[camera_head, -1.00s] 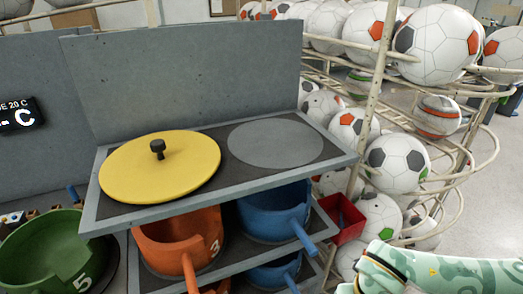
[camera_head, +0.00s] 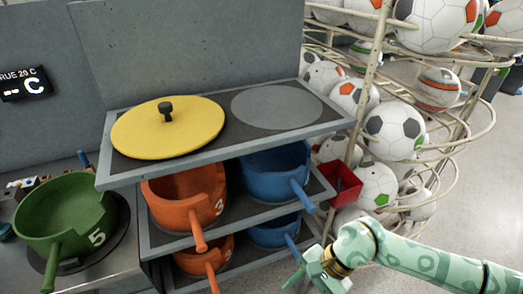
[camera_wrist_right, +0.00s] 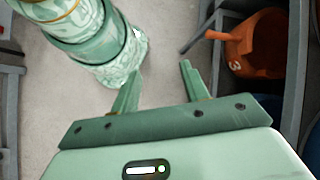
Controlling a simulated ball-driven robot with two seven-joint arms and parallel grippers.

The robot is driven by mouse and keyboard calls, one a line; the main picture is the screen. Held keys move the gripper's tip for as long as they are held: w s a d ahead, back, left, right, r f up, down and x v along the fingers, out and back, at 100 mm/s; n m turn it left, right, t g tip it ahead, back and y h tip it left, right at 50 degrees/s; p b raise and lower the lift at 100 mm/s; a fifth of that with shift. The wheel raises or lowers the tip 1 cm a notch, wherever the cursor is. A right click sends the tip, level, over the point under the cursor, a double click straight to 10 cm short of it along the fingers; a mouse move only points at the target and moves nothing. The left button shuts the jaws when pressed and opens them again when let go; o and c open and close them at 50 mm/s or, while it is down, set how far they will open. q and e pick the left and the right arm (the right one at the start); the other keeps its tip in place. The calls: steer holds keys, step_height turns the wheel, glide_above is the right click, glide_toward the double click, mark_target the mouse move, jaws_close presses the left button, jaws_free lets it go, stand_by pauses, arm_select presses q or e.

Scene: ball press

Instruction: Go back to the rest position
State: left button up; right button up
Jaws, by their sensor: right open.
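My right arm comes in from the right in the head view. Its gripper (camera_head: 303,277) is low in front of the shelf's right side, partly cut off by the bottom edge. In the right wrist view the right gripper (camera_wrist_right: 160,75) has its two fingers apart with only floor between them, so it is open and empty. An orange pot (camera_wrist_right: 255,45) marked 3 is beyond the right finger, apart from it. My left gripper is not in view.
The grey shelf (camera_head: 232,155) holds a yellow lid (camera_head: 190,130), orange pots (camera_head: 180,187) and blue pots (camera_head: 262,177). A green pot (camera_head: 60,205) marked 5 stands left. A red bin (camera_head: 342,187) and a soccer ball rack (camera_head: 372,60) stand right. Floor (camera_head: 480,190) is clear at right.

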steer(key=w+a+f+m+t+y, duration=0.45)
steer(key=w+m+y, duration=0.25)
steer(key=m, duration=0.9)
steer(key=s+d+f+m+t+h, duration=0.1)
steer(key=d+f+m+t+h, duration=0.3)
steer(key=d+f+m, duration=0.55)
steer(key=d+f+m+t+h, duration=0.3)
steer(key=f+m, duration=0.4)
steer(key=m, duration=0.8)
steer(key=s+d+f+m+g+h, duration=0.1)
steer(key=s+d+f+m+h, duration=0.2)
steer(key=s+f+m, duration=0.45)
steer(key=s+d+f+m+g+h, duration=0.25)
steer(key=s+d+f, duration=0.2)
steer(key=s, duration=0.55)
steer(key=s+f+m+g, duration=0.2)
steer(key=s+m, duration=0.2)
steer(key=s, duration=0.5)
steer(key=s+f+m+g+h, duration=0.1)
steer(key=s+m, duration=0.3)
steer(key=s, duration=0.6)
steer(key=shift+s+d+f+g+b, duration=0.2)
steer(key=shift+d+f+g+b, duration=0.25)
steer(key=shift+f+g, duration=0.4)
